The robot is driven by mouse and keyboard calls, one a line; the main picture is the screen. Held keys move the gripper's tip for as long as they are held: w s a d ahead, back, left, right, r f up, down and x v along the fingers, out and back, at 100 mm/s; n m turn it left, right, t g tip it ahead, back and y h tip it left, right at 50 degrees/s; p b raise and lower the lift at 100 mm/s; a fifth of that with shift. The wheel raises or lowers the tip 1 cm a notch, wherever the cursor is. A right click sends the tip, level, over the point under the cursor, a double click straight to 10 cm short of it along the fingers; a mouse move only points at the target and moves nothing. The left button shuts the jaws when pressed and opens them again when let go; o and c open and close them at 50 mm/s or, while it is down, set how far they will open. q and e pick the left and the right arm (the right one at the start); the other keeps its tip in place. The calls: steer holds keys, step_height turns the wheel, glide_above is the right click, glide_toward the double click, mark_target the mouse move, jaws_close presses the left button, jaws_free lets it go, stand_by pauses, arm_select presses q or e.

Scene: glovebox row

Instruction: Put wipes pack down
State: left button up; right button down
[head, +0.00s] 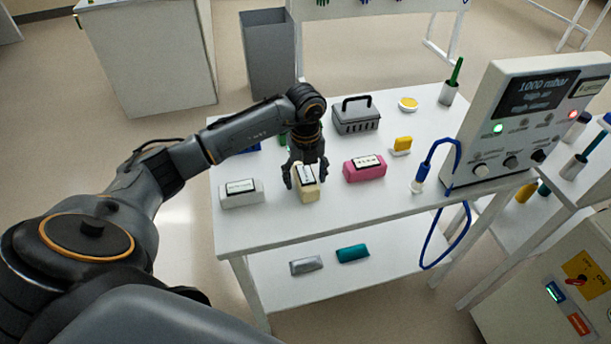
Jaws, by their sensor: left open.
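A beige pack (307,195) with a white label on top sits on the white table (290,228), near its front edge; it looks like the wipes pack. My left gripper (306,181) points down over it, open, with a finger at either side of the pack. Whether the fingers touch it I cannot tell. The gripper partly hides the pack's top and back. My right gripper is not in view.
A white labelled box (241,198) stands to the left and a pink labelled pack (365,173) to the right. Bare tabletop lies in front of the pink pack.

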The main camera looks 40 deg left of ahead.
mark_target(305, 174)
arm_select(q)
steer(key=shift+r, duration=0.65)
step_height(305, 174, up, 11)
steer(key=b, duration=0.2)
steer(key=shift+s, duration=0.1)
